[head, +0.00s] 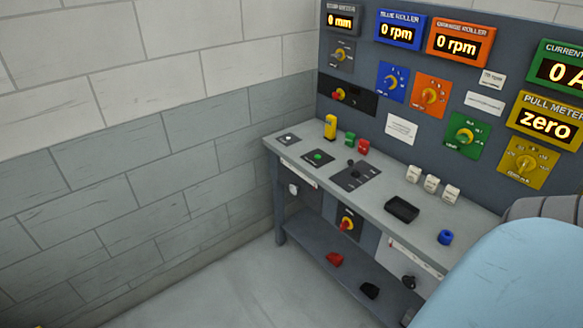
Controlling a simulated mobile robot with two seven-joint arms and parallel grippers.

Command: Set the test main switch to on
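Two red-and-yellow rotary switches show in the head view, and I cannot read which one is labelled as the test main switch. One switch (338,95) sits on a black plate low on the left of the upright panel. The other switch (346,223) sits on a dark plate below the bench top, at the bench front. Each has a red handle on a yellow base; the on or off marks are too small to read. Neither of my grippers is in view.
The grey bench (290,150) carries a joystick plate (355,176), small coloured blocks, white blocks and a black tray (402,209). A lower shelf (310,235) holds red and black items. A light-blue rounded shape blocks the lower right. Floor left of the bench is clear.

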